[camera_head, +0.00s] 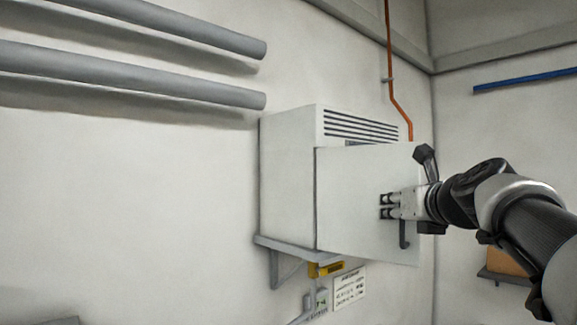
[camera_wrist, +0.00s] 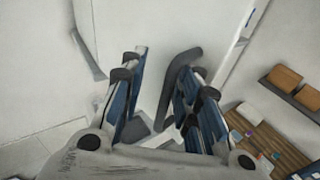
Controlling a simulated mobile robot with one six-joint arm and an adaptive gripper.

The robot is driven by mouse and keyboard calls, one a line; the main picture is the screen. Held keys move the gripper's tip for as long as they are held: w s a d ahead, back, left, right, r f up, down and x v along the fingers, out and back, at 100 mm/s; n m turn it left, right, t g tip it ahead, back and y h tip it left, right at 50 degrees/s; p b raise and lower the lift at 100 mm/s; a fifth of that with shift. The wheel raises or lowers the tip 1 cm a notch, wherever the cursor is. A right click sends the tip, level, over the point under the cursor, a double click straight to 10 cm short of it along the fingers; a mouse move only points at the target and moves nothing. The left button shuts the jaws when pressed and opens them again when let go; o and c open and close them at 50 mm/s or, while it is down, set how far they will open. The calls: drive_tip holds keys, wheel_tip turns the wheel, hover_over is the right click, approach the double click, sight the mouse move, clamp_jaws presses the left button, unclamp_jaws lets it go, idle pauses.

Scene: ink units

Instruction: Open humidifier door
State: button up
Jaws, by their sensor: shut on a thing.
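The humidifier (camera_head: 288,180) is a pale box on the wall with dark vent slots along its upper front. Its flat white door (camera_head: 350,195) stands slightly ajar, with a dark gap along its top edge. The dark bar handle (camera_head: 404,236) is near the door's right edge, and its curved bar shows in the wrist view (camera_wrist: 180,72). My gripper (camera_head: 386,206) is at the handle, closed on it, with blue-padded fingers on either side in the wrist view (camera_wrist: 162,80). The fingers hide part of the handle.
A wall bracket shelf (camera_head: 285,250) supports the humidifier. A yellow fitting (camera_head: 326,269) and a printed sign (camera_head: 350,287) are below it. An orange pipe (camera_head: 390,60) runs behind. Grey pipes (camera_head: 130,75) cross the left wall. A shelf with brown boxes (camera_wrist: 285,78) is at right.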

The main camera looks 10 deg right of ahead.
drive_tip(key=s+a+p, duration=0.7)
drive_tip(key=s+a, duration=0.6)
drive_tip(key=s, duration=0.2)
drive_tip(key=shift+s+a, duration=0.15)
drive_tip(key=shift+s, duration=0.2)
idle(1.6)
